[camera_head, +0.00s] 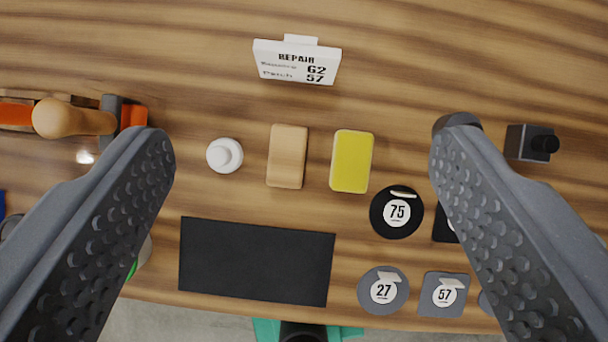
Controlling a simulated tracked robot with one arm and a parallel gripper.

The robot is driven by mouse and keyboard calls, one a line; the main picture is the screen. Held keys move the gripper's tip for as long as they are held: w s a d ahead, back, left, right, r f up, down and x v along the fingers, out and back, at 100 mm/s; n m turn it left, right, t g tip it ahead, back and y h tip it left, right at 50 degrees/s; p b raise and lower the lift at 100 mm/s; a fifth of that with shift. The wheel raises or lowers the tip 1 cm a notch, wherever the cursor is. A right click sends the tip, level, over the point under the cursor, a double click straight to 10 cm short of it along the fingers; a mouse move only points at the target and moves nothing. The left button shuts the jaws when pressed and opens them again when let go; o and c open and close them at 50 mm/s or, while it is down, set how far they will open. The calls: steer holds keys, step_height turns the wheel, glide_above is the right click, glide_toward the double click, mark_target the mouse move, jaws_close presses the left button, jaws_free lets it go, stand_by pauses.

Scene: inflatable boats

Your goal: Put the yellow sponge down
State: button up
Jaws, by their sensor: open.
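The yellow sponge (352,161) lies flat on the wooden table, just right of a tan block (287,156). My gripper (302,135) is open, with its two grey fingers wide apart at the left and right of the view. The sponge shows between the fingers and neither finger touches it. Nothing is held.
A white knob-like piece (225,155) sits left of the tan block. A black mat (257,262) lies nearer the front edge. Patches marked 75 (397,212), 27 (383,290) and 57 (444,295) lie at right. A white repair sign (297,61) stands behind; a wooden-handled tool (75,120) is left.

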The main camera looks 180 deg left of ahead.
steer(key=s+a+r+t, duration=0.3)
steer(key=s+r, duration=0.1)
steer(key=r, duration=0.6)
steer(key=s+a+r+n+t, duration=0.1)
steer(key=s+a+r+t, duration=0.2)
steer(key=r, duration=0.8)
steer(key=s+a+r+t+y, duration=0.1)
steer(key=s+a+r+t, duration=0.2)
steer(key=s+r, duration=0.4)
step_height(320, 180, up, 3)
steer(key=shift+a+r+n, duration=0.15)
steer(key=shift+a+n, duration=0.2)
steer(key=shift+n, duration=0.05)
steer(key=shift+c, duration=0.3)
